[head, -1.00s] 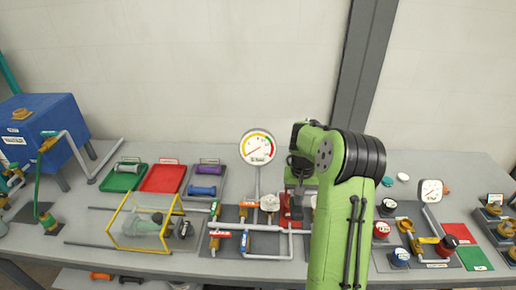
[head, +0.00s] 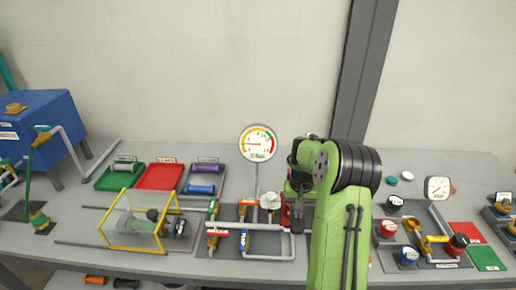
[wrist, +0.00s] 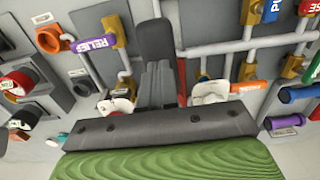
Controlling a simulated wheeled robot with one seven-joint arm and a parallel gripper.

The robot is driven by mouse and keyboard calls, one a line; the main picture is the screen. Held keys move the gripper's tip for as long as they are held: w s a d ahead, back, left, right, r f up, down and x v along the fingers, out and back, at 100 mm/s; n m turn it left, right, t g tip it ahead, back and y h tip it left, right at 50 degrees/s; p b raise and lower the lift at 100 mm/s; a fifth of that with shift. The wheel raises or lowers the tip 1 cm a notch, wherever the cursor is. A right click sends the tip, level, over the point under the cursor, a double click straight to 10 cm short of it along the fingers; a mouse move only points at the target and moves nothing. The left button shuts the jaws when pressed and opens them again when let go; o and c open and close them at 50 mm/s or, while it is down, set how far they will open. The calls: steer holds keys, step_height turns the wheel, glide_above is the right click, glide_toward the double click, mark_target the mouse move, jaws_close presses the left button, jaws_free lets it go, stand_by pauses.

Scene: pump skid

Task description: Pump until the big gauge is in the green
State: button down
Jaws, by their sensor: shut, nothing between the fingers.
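The big gauge (head: 258,143) is a round white dial on a thin post behind the pipework. Its needle points left into the yellow arc; the green arc lies at the upper right, with red beyond it. A red pump body (head: 287,212) stands on the dark skid plate, partly hidden by my arm. My gripper (head: 298,205) points down at the pump, right of the gauge post. In the wrist view my dark fingers (wrist: 160,75) are shut with nothing between them. Whether they touch the pump handle cannot be told.
Pipes with coloured valve handles (head: 218,232) stand left of my gripper. A yellow-framed clear guard (head: 135,222), trays (head: 160,176) and a blue tank (head: 45,125) are further left. A smaller gauge (head: 437,188) and several caps stand right. The back of the bench is mostly clear.

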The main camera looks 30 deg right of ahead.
steer(key=shift+f, duration=0.5)
step_height(320, 180, up, 9)
steer(key=p, duration=0.7)
steer(key=shift+r, duration=0.15)
steer(key=shift+w, duration=0.1)
stand_by(1.8)
stand_by(0.6)
stand_by(2.1)
stand_by(0.5)
